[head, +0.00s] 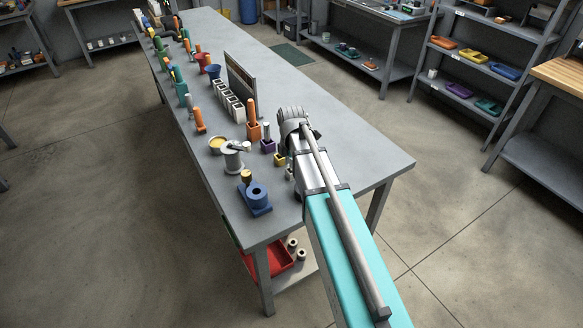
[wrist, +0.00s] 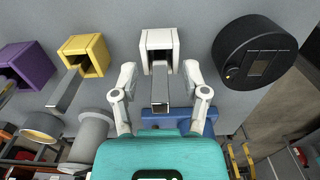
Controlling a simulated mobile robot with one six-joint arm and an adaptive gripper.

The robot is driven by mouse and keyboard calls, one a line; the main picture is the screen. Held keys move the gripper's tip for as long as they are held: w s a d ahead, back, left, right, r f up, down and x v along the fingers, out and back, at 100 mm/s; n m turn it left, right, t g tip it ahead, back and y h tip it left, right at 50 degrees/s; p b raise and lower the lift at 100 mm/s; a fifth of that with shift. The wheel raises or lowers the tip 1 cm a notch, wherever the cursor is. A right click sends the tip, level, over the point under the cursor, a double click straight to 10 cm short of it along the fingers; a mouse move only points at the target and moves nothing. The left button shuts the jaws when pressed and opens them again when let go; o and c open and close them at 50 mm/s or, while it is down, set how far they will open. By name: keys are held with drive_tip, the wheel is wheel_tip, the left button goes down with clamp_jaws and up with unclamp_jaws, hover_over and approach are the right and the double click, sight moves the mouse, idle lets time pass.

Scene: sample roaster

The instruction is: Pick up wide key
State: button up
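In the wrist view a flat grey metal bar, seemingly a key (wrist: 160,92), stands in a white square holder (wrist: 146,42). My gripper (wrist: 159,78) is open, with one finger on each side of this bar; neither finger clearly touches it. A similar bar (wrist: 62,96) stands in a yellow holder (wrist: 96,50) to the left. A purple holder (wrist: 30,62) is farther left, with part of another bar. I cannot tell from their looks which key is widest. In the head view the purple holder (head: 267,146) and yellow holder (head: 280,159) show; my arm hides most of my gripper.
A black slotted cylinder (wrist: 254,55) stands close to the right of the white holder. A blue block with a ring (head: 256,197) and a grey canister with a handle (head: 234,158) stand near the bench's front. The bench's right side (head: 350,140) is clear.

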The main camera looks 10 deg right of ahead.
clamp_jaws()
drive_tip(key=shift+r, duration=0.15)
idle(0.4)
wheel_tip(320, 180, up, 3)
drive_tip(key=p, duration=0.3)
drive_tip(key=s+r+p, duration=0.9)
drive_tip(key=s+p, duration=0.1)
drive_tip(key=s, duration=0.4)
drive_tip(key=shift+d+r, duration=0.35)
